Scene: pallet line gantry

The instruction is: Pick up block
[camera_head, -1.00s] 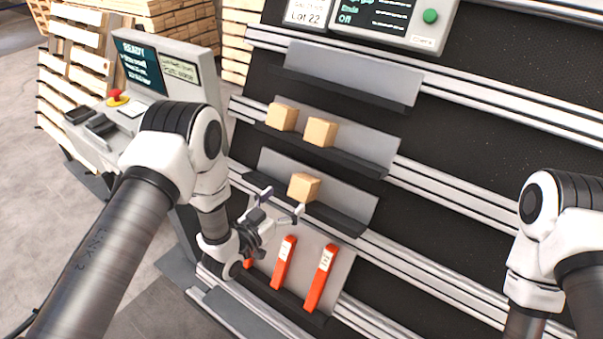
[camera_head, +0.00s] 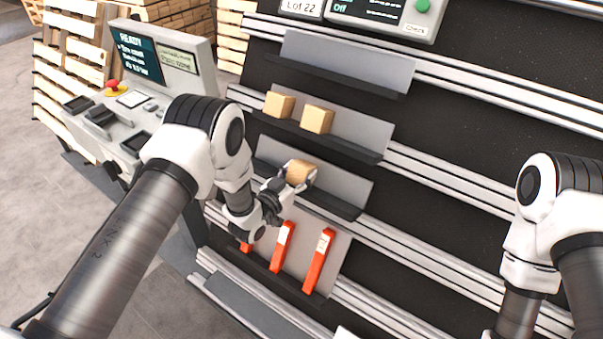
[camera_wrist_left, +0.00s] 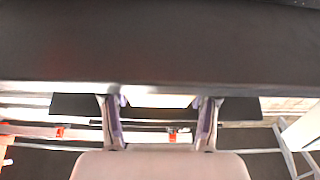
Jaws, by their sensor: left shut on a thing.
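A tan wooden block (camera_head: 300,170) is at the lower grey shelf on the black wall in the head view. My left gripper (camera_head: 299,178) is shut on it, with a finger at each side. I cannot tell whether the block still touches the shelf. Two similar tan blocks, one on the left (camera_head: 279,104) and one to its right (camera_head: 317,119), sit on the shelf above. In the left wrist view the two fingers (camera_wrist_left: 160,115) stand apart with a pale surface between them. My right gripper is out of view; only its arm shows.
Several orange-red pieces (camera_head: 319,262) stand on the ledge below my left gripper. The top shelf (camera_head: 335,62) is empty. A control console (camera_head: 150,70) with a screen and red button stands at the left, in front of wooden pallets (camera_head: 80,75).

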